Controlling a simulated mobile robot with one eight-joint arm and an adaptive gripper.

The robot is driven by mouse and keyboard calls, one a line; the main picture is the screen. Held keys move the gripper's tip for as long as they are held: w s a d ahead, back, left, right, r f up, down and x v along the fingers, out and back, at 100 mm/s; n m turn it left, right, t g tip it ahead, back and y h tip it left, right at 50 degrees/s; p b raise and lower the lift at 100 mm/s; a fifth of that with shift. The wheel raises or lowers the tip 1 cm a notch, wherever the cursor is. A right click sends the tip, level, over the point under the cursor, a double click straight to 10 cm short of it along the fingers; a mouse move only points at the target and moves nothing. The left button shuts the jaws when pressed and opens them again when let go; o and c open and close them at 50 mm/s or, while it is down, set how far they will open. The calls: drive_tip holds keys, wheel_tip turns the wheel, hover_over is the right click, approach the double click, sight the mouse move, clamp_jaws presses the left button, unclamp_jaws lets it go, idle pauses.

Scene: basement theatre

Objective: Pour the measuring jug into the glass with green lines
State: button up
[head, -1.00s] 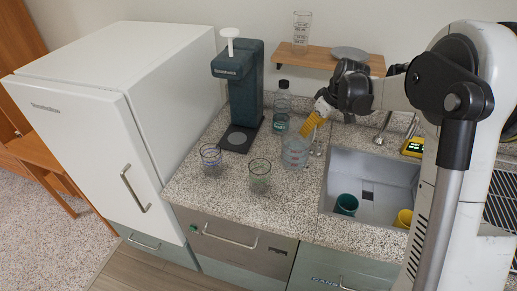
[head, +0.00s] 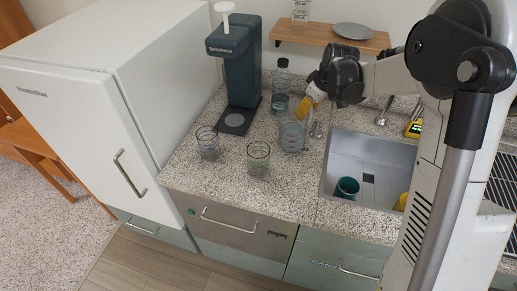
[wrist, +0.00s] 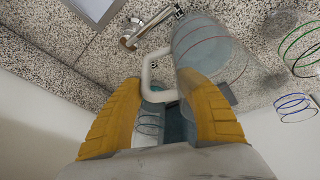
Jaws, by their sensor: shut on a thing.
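The measuring jug (head: 292,136) is clear and upright at the counter's back, left of the sink. In the wrist view the jug (wrist: 208,48) shows red lines and a pale handle (wrist: 147,75). My gripper (head: 308,103) has yellow fingers shut on the jug's handle; in the wrist view they flank it (wrist: 160,88). I cannot tell whether the jug's base touches the counter, or how full it is. The glass with green lines (head: 258,158) stands on the counter in front and left of the jug; it also shows in the wrist view (wrist: 301,50).
A blue-lined glass (head: 208,144) stands left of the green-lined one. Behind are a dark dispenser (head: 241,75) and a bottle (head: 281,85). The sink (head: 352,165), holding a teal cup (head: 347,187) and a yellow cup, lies right. Bare counter (head: 222,180) lies in front of the glasses.

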drive_tip(key=shift+s+a+r+n+t+h+p, duration=0.3)
drive_tip(key=shift+s+a+r+t+h, duration=0.65)
drive_tip(key=shift+a, duration=0.2)
drive_tip(key=s+a+r+t+h, duration=0.2)
drive_tip(key=r, duration=0.1)
drive_tip(key=shift+a+r+n, duration=0.15)
drive_tip(key=shift+a+n, duration=0.15)
drive_tip(key=shift+a, duration=0.1)
drive_tip(key=r, duration=0.1)
drive_tip(key=s+a+r+t+h, duration=0.1)
drive_tip(key=r+t+h, duration=0.1)
drive_tip(key=shift+s+a+r+n+h, duration=0.1)
drive_tip(key=shift+s+a+n+h, duration=0.2)
drive_tip(key=shift+a+n, duration=0.1)
drive_tip(key=shift+s+a+r+n+t+h+b, duration=0.15)
drive_tip(key=shift+s+a+r+t+h+b, duration=0.3)
drive_tip(key=shift+r+t, duration=0.15)
drive_tip(key=shift+s+a+r+n+t+h+b, duration=0.15)
drive_tip(key=shift+s+a+r+t+h+b, duration=0.2)
drive_tip(key=shift+r+t, duration=0.2)
idle(2.7)
drive_tip(key=shift+w, duration=0.1)
